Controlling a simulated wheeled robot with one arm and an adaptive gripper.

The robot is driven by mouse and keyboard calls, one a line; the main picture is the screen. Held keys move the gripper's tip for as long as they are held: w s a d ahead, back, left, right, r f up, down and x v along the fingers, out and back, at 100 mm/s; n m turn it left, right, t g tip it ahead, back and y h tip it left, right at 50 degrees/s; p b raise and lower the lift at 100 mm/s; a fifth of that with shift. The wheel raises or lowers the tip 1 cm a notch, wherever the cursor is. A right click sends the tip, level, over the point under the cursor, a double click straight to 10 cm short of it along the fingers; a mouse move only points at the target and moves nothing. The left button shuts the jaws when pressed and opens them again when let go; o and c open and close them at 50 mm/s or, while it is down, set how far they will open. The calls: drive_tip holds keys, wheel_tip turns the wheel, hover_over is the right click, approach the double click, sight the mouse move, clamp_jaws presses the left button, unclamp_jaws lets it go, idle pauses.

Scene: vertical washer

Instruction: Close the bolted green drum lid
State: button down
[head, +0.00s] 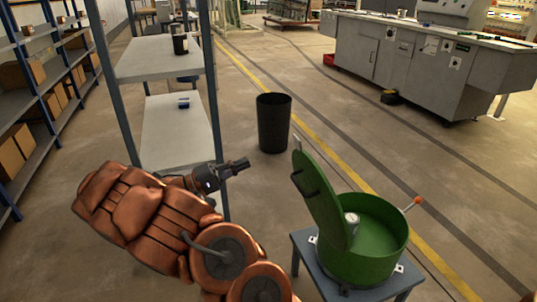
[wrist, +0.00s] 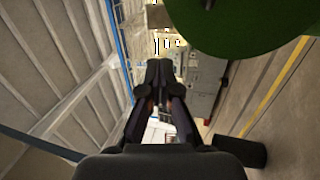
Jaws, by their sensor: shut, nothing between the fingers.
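A green drum (head: 361,255) sits on a small grey-blue stand (head: 303,243) at the lower right of the head view. Its round green lid (head: 321,202) stands raised, leaning upright at the drum's left side, so the drum is open. An orange-knobbed lever (head: 413,202) sticks out at the drum's right rim. My gripper (head: 243,163) is shut and empty, left of the lid and apart from it, pointing right. In the wrist view my gripper (wrist: 158,66) has its fingertips together, and the green lid (wrist: 245,25) fills the upper right.
A grey shelf unit (head: 180,130) stands close behind my arm. A black bin (head: 273,122) stands on the floor behind the drum. A grey workbench (head: 420,60) is at the back right.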

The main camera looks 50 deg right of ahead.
sight(295, 142)
drive_tip(key=b+x, duration=0.1)
drive_tip(key=x, duration=1.1)
drive_tip(key=shift+x, duration=0.8)
